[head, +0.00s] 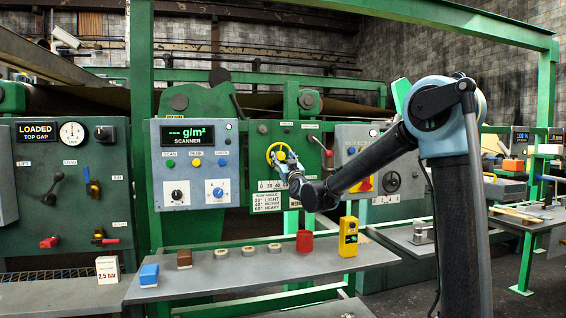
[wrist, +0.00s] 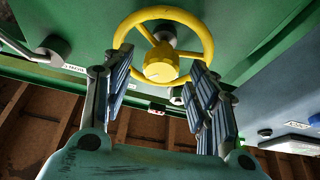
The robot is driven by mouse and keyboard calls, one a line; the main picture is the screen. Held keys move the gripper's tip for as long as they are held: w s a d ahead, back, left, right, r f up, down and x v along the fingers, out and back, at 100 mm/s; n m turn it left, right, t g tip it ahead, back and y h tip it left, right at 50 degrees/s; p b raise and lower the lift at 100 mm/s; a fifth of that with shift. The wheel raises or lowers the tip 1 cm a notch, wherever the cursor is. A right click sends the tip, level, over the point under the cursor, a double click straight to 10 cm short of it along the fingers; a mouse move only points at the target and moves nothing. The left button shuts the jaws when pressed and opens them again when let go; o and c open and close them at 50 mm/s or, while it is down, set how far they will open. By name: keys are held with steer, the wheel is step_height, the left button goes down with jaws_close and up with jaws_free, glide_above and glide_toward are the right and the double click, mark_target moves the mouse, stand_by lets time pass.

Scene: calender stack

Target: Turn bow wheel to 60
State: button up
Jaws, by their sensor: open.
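The yellow bow wheel (head: 279,153) is on the green panel in the middle of the head view, partly hidden behind my gripper. In the wrist view the wheel (wrist: 162,70) shows its round rim, yellow hub and spokes. My gripper (head: 287,166) is in front of the wheel. In the wrist view my gripper (wrist: 160,85) is open, with one finger at the left and one at the right of the wheel's lower part. I cannot tell whether the fingers touch the rim. Below the wheel, a scale (head: 270,185) shows 0, 20, 40; the rest is hidden by my arm.
A bow angle card (head: 270,201) hangs under the scale. The scanner box (head: 192,165) is to the left, and a grey box with a red-and-yellow switch (head: 362,184) is to the right. A bench (head: 225,272) with a red cup (head: 304,241) and a yellow meter (head: 348,237) lies below.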

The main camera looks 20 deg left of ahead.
steer(key=shift+w, duration=0.15)
steer(key=shift+c, duration=0.3)
steer(key=c, duration=1)
steer(key=shift+m, duration=0.4)
steer(key=m+t+h, duration=0.1)
steer(key=m+h, duration=0.1)
steer(key=m, duration=0.2)
steer(key=m+t+h, duration=0.1)
steer(key=m+h, duration=0.1)
steer(key=m, duration=0.1)
steer(key=shift+a+r+m, duration=0.1)
steer(key=shift+a+m, duration=0.1)
steer(key=shift+m, duration=0.2)
steer(key=shift+m+h, duration=1.6)
steer(key=shift+m, duration=1.2)
